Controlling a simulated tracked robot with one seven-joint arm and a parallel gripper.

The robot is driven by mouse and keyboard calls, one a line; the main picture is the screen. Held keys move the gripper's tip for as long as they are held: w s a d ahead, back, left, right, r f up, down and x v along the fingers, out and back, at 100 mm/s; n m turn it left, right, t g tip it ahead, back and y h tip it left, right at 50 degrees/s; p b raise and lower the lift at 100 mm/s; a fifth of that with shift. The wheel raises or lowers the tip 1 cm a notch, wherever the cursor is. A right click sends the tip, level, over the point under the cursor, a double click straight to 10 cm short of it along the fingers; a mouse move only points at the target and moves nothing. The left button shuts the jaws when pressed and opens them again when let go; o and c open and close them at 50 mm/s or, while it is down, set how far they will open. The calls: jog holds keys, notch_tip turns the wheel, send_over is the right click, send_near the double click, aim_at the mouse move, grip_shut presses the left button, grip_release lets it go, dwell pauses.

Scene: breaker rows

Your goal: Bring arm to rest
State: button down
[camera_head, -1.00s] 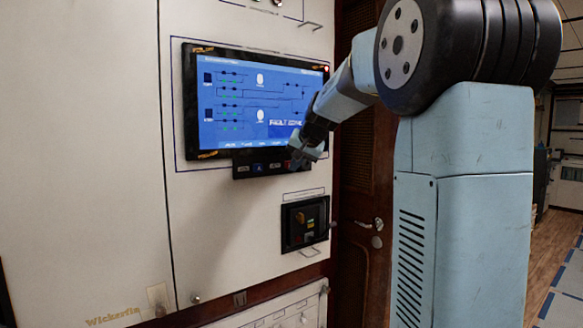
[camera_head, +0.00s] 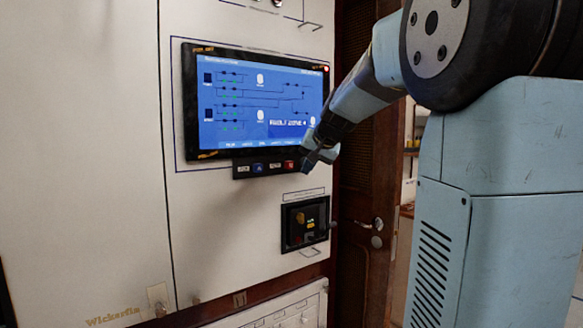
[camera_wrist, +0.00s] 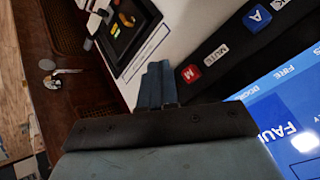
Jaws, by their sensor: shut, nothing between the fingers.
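My gripper (camera_head: 310,165) is shut and empty. In the head view its tip is in front of the lower right corner of the blue wall screen (camera_head: 262,100), by the right end of the button strip (camera_head: 265,168). Whether it touches anything cannot be told. The screen also shows at the right of the wrist view (camera_wrist: 275,112). My arm is bent and reaches out toward the panel.
A black switch box (camera_head: 305,222) with a yellow part sits below the strip. A dark wooden door (camera_head: 357,205) with a metal handle (camera_head: 376,224) stands right of the panel. The white cabinet front (camera_head: 85,150) at left is clear.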

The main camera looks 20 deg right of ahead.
dwell(0.6)
jog(key=s+a+f+n+g, duration=0.1)
jog(key=s+a+f+n, duration=0.1)
jog(key=s, duration=0.8)
jog(key=s+a+f+n+g+h, duration=0.1)
jog(key=s+a+f, duration=0.3)
jog(key=s+f, duration=0.3)
jog(key=s+a+f+n+g, duration=0.1)
jog(key=s+f, duration=0.4)
jog(key=s, duration=1)
jog(key=shift+a+f+n, duration=0.25)
jog(key=shift+a+n, duration=0.55)
jog(key=shift+a, duration=0.35)
